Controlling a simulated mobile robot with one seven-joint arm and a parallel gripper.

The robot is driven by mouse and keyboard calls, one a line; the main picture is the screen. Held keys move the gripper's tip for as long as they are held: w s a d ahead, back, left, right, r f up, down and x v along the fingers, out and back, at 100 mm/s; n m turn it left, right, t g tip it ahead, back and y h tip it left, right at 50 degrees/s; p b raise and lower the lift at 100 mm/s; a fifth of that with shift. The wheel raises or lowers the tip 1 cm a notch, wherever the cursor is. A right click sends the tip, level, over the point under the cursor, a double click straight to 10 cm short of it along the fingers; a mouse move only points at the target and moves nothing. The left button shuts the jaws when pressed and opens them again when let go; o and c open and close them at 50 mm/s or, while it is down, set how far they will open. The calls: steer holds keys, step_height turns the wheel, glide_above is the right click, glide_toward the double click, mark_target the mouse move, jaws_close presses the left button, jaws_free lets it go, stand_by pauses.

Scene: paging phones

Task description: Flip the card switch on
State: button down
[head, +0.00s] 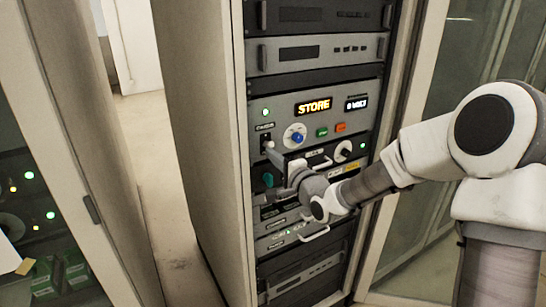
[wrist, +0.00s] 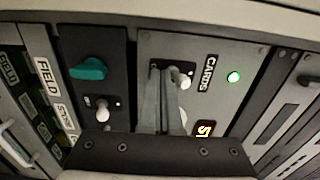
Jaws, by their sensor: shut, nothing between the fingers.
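The card switch is a pale toggle lever (wrist: 182,79) beside the "CARDS" label in the wrist view. In the head view my gripper (head: 276,158) reaches the panel from the lower right.
A lit green lamp (wrist: 233,77) sits beyond the label. A teal knob (wrist: 88,69) and a second toggle (wrist: 102,110) are on the neighbouring panel. An open cabinet door (head: 70,150) stands at left.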

steer(key=f+v, duration=0.1)
steer(key=v, duration=0.7)
steer(key=shift+p, duration=0.4)
steer(key=shift+f, duration=0.15)
stand_by(0.3)
